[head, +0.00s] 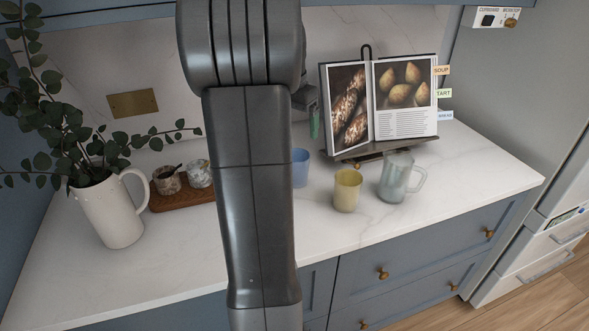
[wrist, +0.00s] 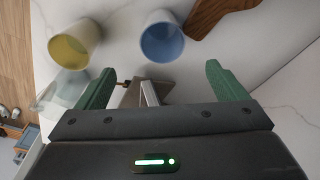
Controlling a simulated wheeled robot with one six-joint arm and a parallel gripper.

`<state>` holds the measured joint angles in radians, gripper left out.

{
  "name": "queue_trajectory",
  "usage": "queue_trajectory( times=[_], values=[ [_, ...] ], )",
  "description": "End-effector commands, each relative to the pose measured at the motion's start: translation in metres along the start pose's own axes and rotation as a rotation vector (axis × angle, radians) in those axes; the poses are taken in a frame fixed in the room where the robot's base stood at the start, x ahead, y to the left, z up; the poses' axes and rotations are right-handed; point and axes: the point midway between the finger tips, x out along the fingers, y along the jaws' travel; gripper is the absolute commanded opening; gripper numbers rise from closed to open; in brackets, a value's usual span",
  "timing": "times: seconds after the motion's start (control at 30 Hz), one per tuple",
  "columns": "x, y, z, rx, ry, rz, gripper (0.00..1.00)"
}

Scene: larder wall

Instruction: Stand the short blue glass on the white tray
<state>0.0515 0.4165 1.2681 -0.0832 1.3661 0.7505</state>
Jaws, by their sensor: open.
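The short blue glass (head: 300,168) stands on the marble worktop, partly hidden behind my arm in the head view. In the wrist view the blue glass (wrist: 162,40) lies ahead of my gripper (wrist: 160,70), between the lines of its two green fingers but beyond their tips. My gripper is open and empty. In the head view only one green finger shows beside my arm, above the glass. I see no white tray in either view.
A yellow glass (head: 347,190) and a clear jug (head: 398,178) stand right of the blue glass. A cookbook on a stand (head: 375,151) is behind. A wooden board (head: 185,200) with two small pots and a white plant jug (head: 112,212) are left.

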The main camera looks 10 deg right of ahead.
Motion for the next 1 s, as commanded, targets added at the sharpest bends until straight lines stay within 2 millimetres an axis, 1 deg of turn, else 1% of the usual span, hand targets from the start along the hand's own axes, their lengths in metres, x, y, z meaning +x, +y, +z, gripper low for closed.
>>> queue_trajectory(
  times=[0.3,0.4,0.63,0.9,1.0],
  values=[
    [0.059,0.001,0.001,0.000,-0.004,0.005,0.91],
    [0.073,0.001,0.000,0.001,-0.003,0.004,0.91],
    [0.090,0.000,0.000,0.000,-0.003,0.003,0.91],
    [0.128,-0.003,0.000,0.000,-0.004,0.004,0.91],
    [0.134,-0.004,0.000,0.000,-0.002,0.001,0.91]
  ],
)
